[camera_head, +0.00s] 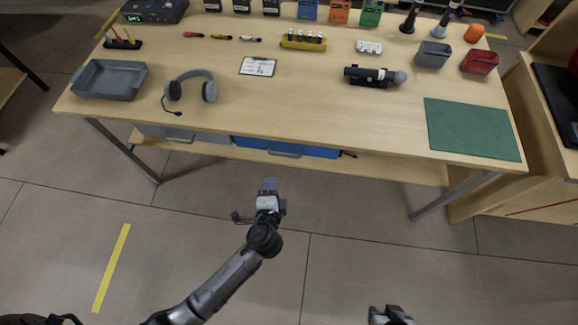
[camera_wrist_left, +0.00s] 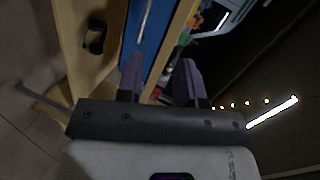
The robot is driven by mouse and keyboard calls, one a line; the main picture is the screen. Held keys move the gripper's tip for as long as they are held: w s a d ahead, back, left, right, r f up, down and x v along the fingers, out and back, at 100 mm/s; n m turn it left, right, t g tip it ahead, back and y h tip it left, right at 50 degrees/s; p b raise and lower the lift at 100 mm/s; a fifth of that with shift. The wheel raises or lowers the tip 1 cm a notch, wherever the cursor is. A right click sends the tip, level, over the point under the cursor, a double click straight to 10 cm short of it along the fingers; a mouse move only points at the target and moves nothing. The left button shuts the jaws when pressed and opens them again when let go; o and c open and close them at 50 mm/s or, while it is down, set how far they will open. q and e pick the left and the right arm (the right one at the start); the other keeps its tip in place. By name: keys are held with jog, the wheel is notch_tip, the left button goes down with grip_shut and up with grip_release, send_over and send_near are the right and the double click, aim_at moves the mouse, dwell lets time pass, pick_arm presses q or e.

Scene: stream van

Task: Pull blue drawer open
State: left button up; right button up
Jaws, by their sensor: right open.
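The blue drawer (camera_head: 312,151) is under the front edge of the wooden table, with a grey bar handle (camera_head: 284,154) on its front. Its blue front (camera_wrist_left: 155,35) and handle (camera_wrist_left: 146,20) also show in the left wrist view. My left gripper (camera_head: 270,184) is in front of and below the drawer in the head view, apart from the handle. In the left wrist view its two purple fingers (camera_wrist_left: 162,78) are spread with nothing held between them. My right gripper (camera_head: 390,314) is open at the bottom edge, far from the drawer and partly cut off.
A grey drawer (camera_head: 190,134) is left of the blue one. A small black object (camera_head: 347,154) lies on the shelf just right of it. The wooden table (camera_head: 330,115) carries a headset (camera_head: 190,88), a grey tray (camera_head: 108,80) and a green mat (camera_head: 470,130).

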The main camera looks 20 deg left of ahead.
aim_at(289, 156)
pick_arm(q)
jog(key=w+f+b, duration=0.2)
jog(key=w, duration=0.3)
jog(key=w+f+m+b, duration=0.1)
jog(key=w+f, duration=0.1)
jog(key=w, duration=0.3)
jog(key=w+f+m+t+b, duration=0.1)
jog(key=w+f+b, duration=0.1)
jog(key=w, duration=0.3)
jog(key=shift+f+h+b, duration=0.3)
jog(key=shift+f+h, duration=0.05)
jog(key=shift+h, duration=0.05)
pick_arm(e)
notch_tip(289, 156, down, 7)
pick_arm(q)
jog(key=shift+c, duration=0.5)
grip_shut()
pick_arm(e)
jog(key=shift+d+f, duration=0.1)
jog(key=shift+d, duration=0.05)
